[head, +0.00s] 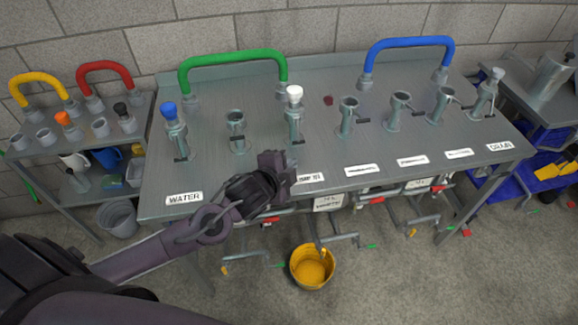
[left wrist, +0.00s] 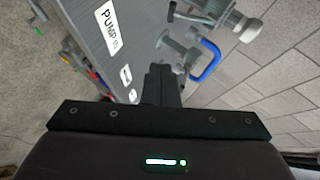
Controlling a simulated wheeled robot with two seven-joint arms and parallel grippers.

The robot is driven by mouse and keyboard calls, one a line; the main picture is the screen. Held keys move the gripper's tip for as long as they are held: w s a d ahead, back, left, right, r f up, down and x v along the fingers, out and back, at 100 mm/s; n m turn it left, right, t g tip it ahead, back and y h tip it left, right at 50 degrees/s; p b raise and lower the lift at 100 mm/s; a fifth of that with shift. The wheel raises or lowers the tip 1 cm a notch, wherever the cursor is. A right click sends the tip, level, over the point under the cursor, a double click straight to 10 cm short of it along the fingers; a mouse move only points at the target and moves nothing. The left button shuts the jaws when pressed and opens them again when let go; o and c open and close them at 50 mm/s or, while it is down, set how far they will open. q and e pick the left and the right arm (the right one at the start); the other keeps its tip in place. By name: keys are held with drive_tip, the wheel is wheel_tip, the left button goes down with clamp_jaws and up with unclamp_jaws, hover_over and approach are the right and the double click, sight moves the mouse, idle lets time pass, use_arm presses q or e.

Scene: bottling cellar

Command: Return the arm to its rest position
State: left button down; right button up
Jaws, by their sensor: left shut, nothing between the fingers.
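My left gripper (head: 279,170) is shut and empty. In the head view it is over the front edge of the grey metal bench (head: 262,120), left of the label below the white-capped fitting (head: 294,113). My left arm reaches in from the lower left. In the left wrist view the shut fingers (left wrist: 161,85) point towards the bench, with a PUMP label (left wrist: 109,27) to their left. My right gripper is not in view.
A green hose (head: 232,57) and a blue hose (head: 408,42) arch above the bench. Several upright pipe fittings stand on it, one blue-capped (head: 170,108). A yellow bucket (head: 312,267) is on the floor below valve handles. Side benches stand left and right.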

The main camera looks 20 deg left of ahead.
use_arm(q)
drive_tip(key=s+f+n+g, duration=0.3)
drive_tip(key=s+n+g, duration=0.8)
drive_tip(key=s, duration=0.8)
drive_tip(key=s+f+n, duration=0.1)
drive_tip(key=s+f, duration=0.1)
drive_tip(key=f, duration=1.4)
drive_tip(key=s+f+n, duration=0.1)
drive_tip(key=s+f, duration=0.1)
drive_tip(key=f, duration=1.4)
drive_tip(key=s+a+f+y, duration=0.1)
drive_tip(key=s+a+f, duration=0.2)
drive_tip(key=s+f, duration=1.3)
drive_tip(key=shift+s+a+f+m, duration=0.2)
drive_tip(key=shift+s+f+m, duration=0.1)
drive_tip(key=shift+s, duration=0.85)
